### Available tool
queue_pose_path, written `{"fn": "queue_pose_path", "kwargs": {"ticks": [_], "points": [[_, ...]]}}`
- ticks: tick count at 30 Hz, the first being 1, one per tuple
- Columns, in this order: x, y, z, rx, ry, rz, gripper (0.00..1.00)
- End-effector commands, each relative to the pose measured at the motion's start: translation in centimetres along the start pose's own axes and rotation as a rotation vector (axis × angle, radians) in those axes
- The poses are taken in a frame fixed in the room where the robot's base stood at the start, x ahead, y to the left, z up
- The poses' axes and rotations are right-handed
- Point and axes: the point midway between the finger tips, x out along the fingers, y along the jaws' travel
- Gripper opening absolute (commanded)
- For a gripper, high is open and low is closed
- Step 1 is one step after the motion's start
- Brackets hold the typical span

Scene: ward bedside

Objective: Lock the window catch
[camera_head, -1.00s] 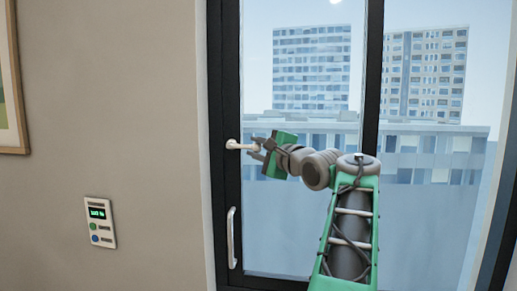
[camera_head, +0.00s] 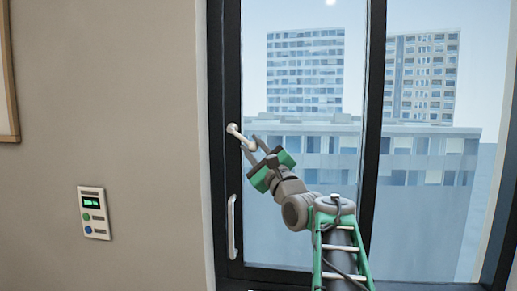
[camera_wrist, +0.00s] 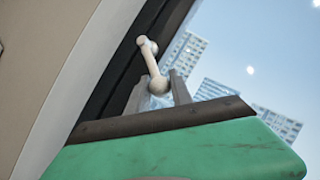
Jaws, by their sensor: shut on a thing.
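The window catch (camera_head: 238,134) is a small white lever on the dark left frame of the window. It slants down to the right from its pivot on the frame. My gripper (camera_head: 254,144) is shut on the lever's free end, coming from the lower right. In the wrist view the catch (camera_wrist: 151,62) runs from the dark frame to a rounded knob between the two grey fingertips (camera_wrist: 160,88). The green gripper body hides the lower part of that view.
A white vertical pull handle (camera_head: 232,226) is on the same frame below the catch. A wall panel (camera_head: 94,212) with a small display and buttons is to the left. A picture frame (camera_head: 9,80) hangs at the far left. Buildings show through the glass.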

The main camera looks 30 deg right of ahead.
Motion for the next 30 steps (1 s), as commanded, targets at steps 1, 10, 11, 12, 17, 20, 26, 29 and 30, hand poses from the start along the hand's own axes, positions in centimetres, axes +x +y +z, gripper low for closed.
{"fn": "queue_pose_path", "kwargs": {"ticks": [1, 10, 11, 12, 17, 20, 26, 29, 30], "points": [[-0.01, 0.30, 0.07, 0.012, -0.006, -0.008, 0.00], [0.01, 0.30, -0.01, 0.038, -0.012, -0.035, 0.00], [0.01, 0.29, -0.01, 0.038, -0.012, -0.036, 0.00], [0.01, 0.27, -0.01, 0.038, -0.012, -0.036, 0.00], [0.01, 0.23, 0.01, 0.037, -0.012, -0.036, 0.00], [0.01, 0.21, 0.02, 0.037, -0.012, -0.036, 0.31], [0.00, 0.21, -0.06, 0.036, -0.011, -0.036, 0.48], [-0.01, 0.22, -0.08, 0.036, -0.010, -0.036, 0.48], [-0.01, 0.22, -0.09, 0.036, -0.010, -0.036, 0.48]]}}
